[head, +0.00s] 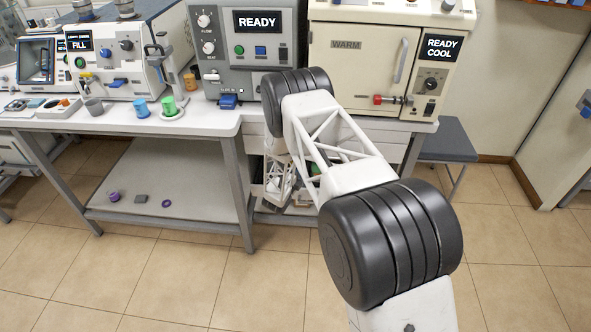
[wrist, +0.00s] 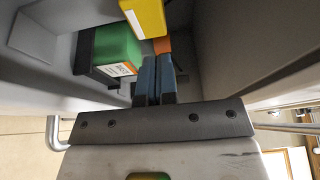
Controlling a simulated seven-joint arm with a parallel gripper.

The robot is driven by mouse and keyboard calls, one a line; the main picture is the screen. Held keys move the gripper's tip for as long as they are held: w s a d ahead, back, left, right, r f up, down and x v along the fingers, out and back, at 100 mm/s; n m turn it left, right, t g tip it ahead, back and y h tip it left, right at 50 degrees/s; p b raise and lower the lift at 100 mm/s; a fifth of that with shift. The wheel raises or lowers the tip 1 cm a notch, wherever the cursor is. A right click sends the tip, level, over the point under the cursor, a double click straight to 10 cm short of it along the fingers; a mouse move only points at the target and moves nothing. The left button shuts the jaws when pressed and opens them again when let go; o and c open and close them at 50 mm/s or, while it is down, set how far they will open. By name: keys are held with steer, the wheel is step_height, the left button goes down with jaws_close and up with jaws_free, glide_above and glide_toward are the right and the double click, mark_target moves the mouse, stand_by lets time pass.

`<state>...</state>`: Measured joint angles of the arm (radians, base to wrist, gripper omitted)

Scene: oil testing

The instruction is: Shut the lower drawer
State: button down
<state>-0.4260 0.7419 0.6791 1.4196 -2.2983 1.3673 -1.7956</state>
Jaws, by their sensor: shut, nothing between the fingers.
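In the wrist view, the two blue-grey fingers of my gripper (wrist: 154,80) are pressed together with nothing between them. They reach into a grey-walled space that looks like an open drawer (wrist: 222,50). A green box (wrist: 117,48) with a white label is left of the fingertips, and a yellow box (wrist: 144,17) and an orange item (wrist: 161,45) are just beyond them. I cannot tell whether the fingers touch any of these. In the head view, my arm covers most of the drawer unit (head: 393,150) under the bench, and my fingertips are not clear there.
The white bench (head: 210,122) carries a grey READY machine (head: 244,52) and a cream WARM oven (head: 372,62). A low shelf (head: 165,185) at left holds small items. A grey stool (head: 447,140) stands at right. The front floor is clear apart from my arm.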

steer(key=v, duration=1.1)
steer(key=shift+d, duration=0.25)
steer(key=shift+f, duration=0.2)
